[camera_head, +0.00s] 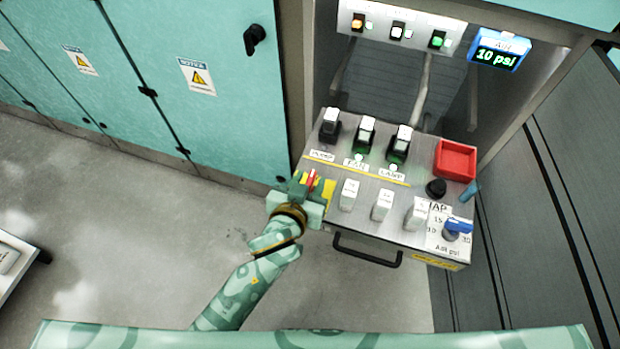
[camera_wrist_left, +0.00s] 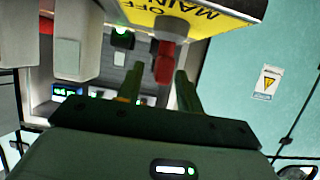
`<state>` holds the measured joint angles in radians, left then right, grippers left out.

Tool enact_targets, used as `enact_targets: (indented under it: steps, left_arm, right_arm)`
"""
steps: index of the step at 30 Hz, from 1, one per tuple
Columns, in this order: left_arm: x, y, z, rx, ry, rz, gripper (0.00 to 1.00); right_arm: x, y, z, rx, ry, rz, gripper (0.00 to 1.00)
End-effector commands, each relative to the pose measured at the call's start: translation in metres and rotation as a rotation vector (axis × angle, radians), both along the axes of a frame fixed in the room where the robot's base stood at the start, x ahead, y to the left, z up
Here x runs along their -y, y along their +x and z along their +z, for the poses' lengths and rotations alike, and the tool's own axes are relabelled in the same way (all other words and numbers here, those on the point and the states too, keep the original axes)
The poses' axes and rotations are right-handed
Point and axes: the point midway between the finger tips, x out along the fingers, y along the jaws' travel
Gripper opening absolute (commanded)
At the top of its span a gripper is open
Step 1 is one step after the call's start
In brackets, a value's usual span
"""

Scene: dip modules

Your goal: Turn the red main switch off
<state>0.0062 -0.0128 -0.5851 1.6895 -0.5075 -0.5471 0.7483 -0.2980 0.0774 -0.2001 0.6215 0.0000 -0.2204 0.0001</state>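The red main switch (camera_head: 311,180) sits on a yellow plate at the left edge of the grey control panel (camera_head: 385,178). In the left wrist view the red handle (camera_wrist_left: 165,62) hangs below the yellow plate (camera_wrist_left: 190,16), which reads OFF and MAIN and appears upside down. My left gripper (camera_head: 312,188) is at the switch and partly covers its plate. In the left wrist view its two fingers (camera_wrist_left: 160,88) are apart and empty, with the handle's end between or just beyond their tips; I cannot tell whether they touch it. My right gripper is not in view.
The panel carries POWER, FAN and LAMP switches (camera_head: 364,135), white blocks (camera_head: 382,205), a red tray (camera_head: 455,160), a black knob (camera_head: 436,188) and a blue air knob (camera_head: 457,226). A black handle (camera_head: 366,252) juts from its front.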

Motion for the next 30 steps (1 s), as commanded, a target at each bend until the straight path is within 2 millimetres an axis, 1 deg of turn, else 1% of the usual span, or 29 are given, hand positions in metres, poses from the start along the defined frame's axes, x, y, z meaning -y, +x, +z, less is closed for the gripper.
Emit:
enact_targets:
  steps: [1, 4, 12, 13, 14, 15, 16, 17, 25, 30]
  left_arm:
    - [0.002, 0.005, -0.004, 0.000, 0.000, 0.000, 0.36]
    - [0.003, 0.010, -0.005, 0.000, 0.000, 0.000, 0.36]
    - [0.003, 0.012, -0.004, 0.000, 0.000, 0.001, 0.36]
    - [0.004, 0.012, -0.004, 0.000, 0.000, 0.000, 0.34]
    - [0.003, 0.011, -0.004, 0.000, 0.000, 0.001, 0.25]
    - [0.003, 0.011, -0.004, 0.000, 0.000, 0.001, 0.14]
    - [0.003, 0.011, -0.004, 0.000, 0.000, 0.000, 0.06]
    - [0.003, 0.011, -0.004, 0.000, 0.000, 0.000, 0.00]
    - [0.003, 0.011, -0.003, 0.000, 0.001, -0.010, 0.00]
    - [0.002, 0.012, 0.000, 0.002, 0.004, -0.058, 0.00]
  right_arm:
    - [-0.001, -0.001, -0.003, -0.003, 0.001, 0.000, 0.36]
    - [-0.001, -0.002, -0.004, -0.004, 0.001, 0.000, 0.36]
    - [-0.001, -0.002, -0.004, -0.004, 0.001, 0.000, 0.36]
    - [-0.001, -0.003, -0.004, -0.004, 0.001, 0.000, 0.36]
    - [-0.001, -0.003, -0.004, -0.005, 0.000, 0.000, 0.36]
    - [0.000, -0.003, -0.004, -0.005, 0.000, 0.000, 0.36]
    - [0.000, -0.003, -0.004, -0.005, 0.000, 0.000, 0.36]
    - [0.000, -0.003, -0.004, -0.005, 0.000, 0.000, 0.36]
    - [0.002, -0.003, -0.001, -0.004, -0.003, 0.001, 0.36]
    - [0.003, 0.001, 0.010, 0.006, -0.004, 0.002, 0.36]
